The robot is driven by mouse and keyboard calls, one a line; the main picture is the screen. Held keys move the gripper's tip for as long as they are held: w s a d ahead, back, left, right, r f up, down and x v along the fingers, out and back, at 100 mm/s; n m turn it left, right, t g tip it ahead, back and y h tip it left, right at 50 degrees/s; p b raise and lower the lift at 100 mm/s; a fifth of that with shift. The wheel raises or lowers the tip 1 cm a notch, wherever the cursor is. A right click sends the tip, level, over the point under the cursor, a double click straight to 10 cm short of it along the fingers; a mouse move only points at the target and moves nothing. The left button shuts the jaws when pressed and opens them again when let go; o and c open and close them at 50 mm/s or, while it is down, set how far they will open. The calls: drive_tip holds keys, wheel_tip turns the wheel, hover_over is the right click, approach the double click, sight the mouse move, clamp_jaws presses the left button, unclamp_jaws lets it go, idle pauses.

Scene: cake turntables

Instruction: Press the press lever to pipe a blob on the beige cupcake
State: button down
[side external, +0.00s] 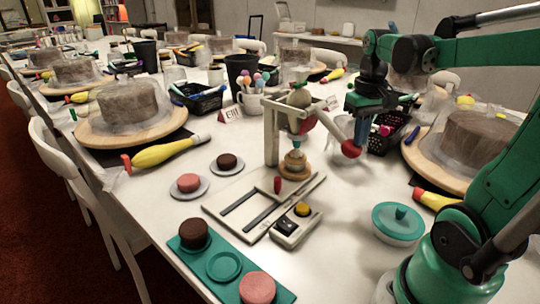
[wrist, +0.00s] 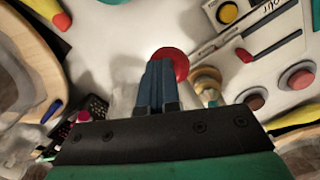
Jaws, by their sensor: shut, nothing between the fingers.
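The press, a pale frame (side external: 271,135) holding a piping bag, stands mid-table. Its press lever ends in a red ball (side external: 351,149) sticking out to the right; the ball also shows in the wrist view (wrist: 174,62). The beige cupcake (side external: 295,168) sits under the bag, at the foot of the press; it is partly visible in the wrist view (wrist: 207,80), right of my fingers. My gripper (side external: 360,138) is shut and empty, pointing down right by the red ball. In the wrist view its fingertips (wrist: 158,66) overlap the ball's left edge; I cannot tell whether they touch.
A control box with a yellow button (side external: 302,209) and a slide board with a red knob (side external: 277,185) lie in front. A teal tray (side external: 222,266) holds a brown and a pink cake. A teal lidded bowl (side external: 398,226) stands right. A black basket (side external: 388,131) is behind my gripper.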

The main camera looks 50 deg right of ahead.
wheel_tip(320, 180, up, 9)
drive_tip(key=shift+f, duration=0.2)
idle(0.3)
drive_tip(key=w+a+f+n+t, duration=0.2)
drive_tip(key=a+f, duration=0.3)
drive_tip(key=a, duration=0.3)
drive_tip(key=w+a+f+n+t, duration=0.3)
drive_tip(key=a+f+n+t, duration=0.1)
drive_tip(key=a, duration=0.5)
drive_tip(key=shift+f+t, duration=0.6)
drive_tip(key=shift+f, duration=0.2)
